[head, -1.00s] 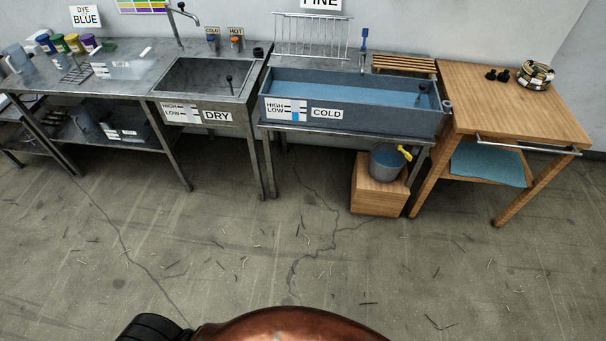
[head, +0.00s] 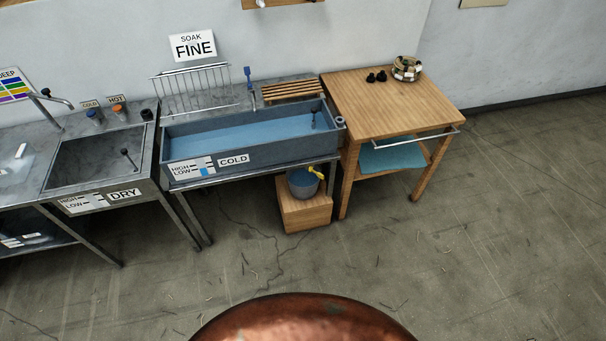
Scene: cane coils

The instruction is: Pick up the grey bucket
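A grey bucket (head: 302,184) with blue contents stands on a wooden box (head: 305,212) on the floor, under the right end of the cold trough. A yellow thing (head: 316,172), perhaps a tap or handle, is at its upper right and partly overlaps its rim. The trough's table hides part of the space behind the bucket. Neither of my grippers is in the head view.
The blue-grey trough (head: 250,143) marked COLD stands above the bucket. A wooden table (head: 391,105) with a metal rail and a lower blue shelf is just right of the box. A metal sink (head: 97,161) marked DRY is at the left. The floor in front is clear except for thin scraps.

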